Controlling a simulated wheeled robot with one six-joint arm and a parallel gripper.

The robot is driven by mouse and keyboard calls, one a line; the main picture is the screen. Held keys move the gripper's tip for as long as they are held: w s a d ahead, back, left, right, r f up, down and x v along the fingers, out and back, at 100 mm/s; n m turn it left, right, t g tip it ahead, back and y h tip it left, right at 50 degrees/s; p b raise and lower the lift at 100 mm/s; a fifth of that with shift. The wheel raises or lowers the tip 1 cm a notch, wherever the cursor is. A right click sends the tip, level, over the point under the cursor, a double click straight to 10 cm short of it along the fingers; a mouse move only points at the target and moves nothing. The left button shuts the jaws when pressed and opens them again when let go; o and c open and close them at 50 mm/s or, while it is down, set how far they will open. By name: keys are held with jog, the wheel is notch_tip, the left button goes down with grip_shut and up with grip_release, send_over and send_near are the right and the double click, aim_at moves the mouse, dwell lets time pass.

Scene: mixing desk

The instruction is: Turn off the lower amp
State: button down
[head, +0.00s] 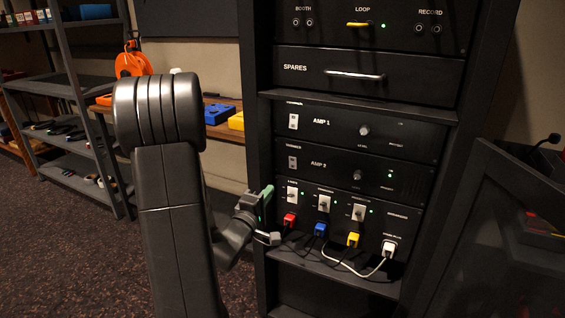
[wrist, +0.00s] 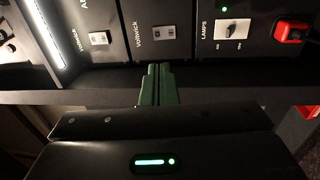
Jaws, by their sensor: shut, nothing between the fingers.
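The lower amp, AMP 2 (head: 345,172), is a black rack unit under AMP 1 (head: 345,128). Its rocker switch (head: 292,162) is at the left of its face, and a green light (head: 390,175) glows at its right. In the wrist view that switch (wrist: 164,33) is just ahead of my fingertips. My gripper (head: 269,190) is at the rack's left side in the head view, below the AMP 2 switch. Its green fingers (wrist: 160,68) are shut and empty, apart from the switch. The rocker's position is too small to tell.
AMP 1's switch (wrist: 99,38) is left of AMP 2's in the wrist view. To the right is the LAMPS switch (wrist: 233,29) with a lit green light and a red plug (wrist: 291,32). Coloured plugs and a white cable (head: 355,275) sit below the amps. A dark case (head: 500,210) stands right.

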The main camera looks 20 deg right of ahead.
aim_at(293, 160)
jog(key=shift+r, duration=0.1)
jog(key=shift+d, duration=0.1)
jog(key=x, duration=1.3)
jog(key=shift+w+d+r, duration=0.15)
jog(key=shift+w+d, duration=0.05)
jog(key=shift+d, duration=0.15)
jog(key=shift+w, duration=0.1)
jog(key=shift+w+d+r, duration=0.1)
jog(key=shift+d+r, duration=0.1)
